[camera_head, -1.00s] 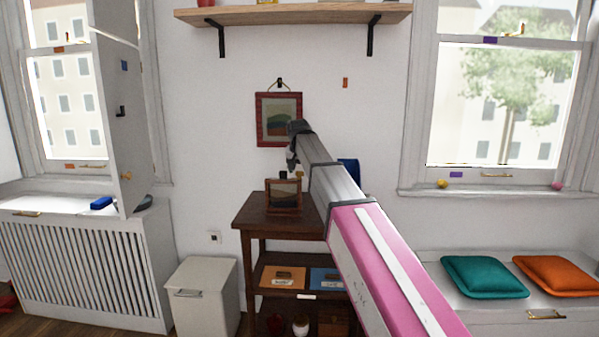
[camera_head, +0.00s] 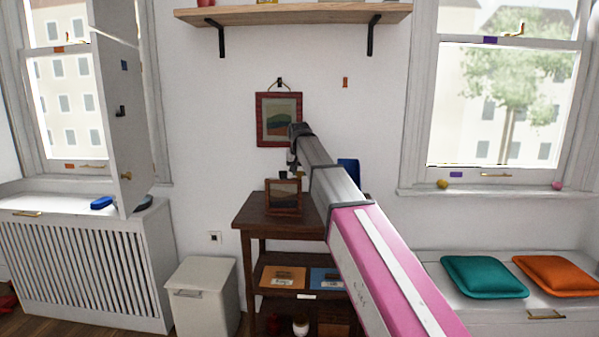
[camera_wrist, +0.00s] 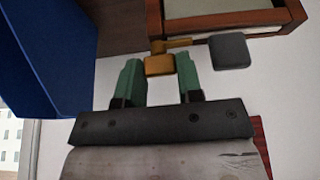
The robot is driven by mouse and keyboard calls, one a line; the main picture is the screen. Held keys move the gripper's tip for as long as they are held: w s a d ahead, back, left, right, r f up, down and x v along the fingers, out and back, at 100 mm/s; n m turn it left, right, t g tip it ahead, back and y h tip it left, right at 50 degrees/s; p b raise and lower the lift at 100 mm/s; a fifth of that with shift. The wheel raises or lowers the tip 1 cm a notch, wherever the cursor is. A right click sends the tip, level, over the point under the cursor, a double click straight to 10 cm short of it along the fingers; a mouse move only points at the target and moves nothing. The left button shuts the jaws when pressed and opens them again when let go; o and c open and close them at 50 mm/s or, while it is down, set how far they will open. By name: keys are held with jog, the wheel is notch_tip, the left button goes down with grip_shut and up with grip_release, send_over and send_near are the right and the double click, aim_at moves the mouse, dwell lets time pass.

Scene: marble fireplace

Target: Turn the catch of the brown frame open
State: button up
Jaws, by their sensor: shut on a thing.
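The brown frame (camera_head: 283,209) stands upright on top of the dark wooden table. In the wrist view part of its wooden edge (camera_wrist: 153,18) shows at the top right. A brass catch (camera_wrist: 160,66) with a thin arm reaching right lies between the green fingertips of my gripper (camera_wrist: 160,75). My gripper is shut on this catch. A dark grey block (camera_wrist: 230,50) sits beside it, against the frame's edge. In the head view my gripper (camera_head: 292,168) is just above the frame, small and partly hidden by my arm.
The dark table (camera_head: 256,212) carries a blue object (camera_head: 349,173) behind my arm; a large blue surface (camera_wrist: 50,60) fills the wrist view's left. A red-framed picture (camera_head: 279,142) hangs on the wall behind. A white bin (camera_head: 203,300) stands left of the table.

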jog(key=n+y, duration=0.1)
jog(key=n, duration=0.3)
jog(key=shift+d+n+y, duration=0.1)
jog(key=shift+n+y, duration=0.2)
jog(key=shift+y, duration=0.1)
jog(key=n+g+y, duration=0.1)
jog(key=n, duration=0.3)
jog(key=shift+w, duration=0.15)
jog(key=n, duration=0.2)
jog(key=n+g+y, duration=0.1)
jog(key=n, duration=0.2)
jog(key=shift+w+d+g, duration=0.1)
jog(key=shift+g, duration=0.2)
jog(key=shift+n+g+y, duration=0.4)
jog(key=shift+n+g, duration=0.4)
jog(key=shift+n, duration=1.1)
jog(key=o, duration=0.9)
jog(key=shift+o, duration=0.2)
jog(key=shift+r, duration=0.1)
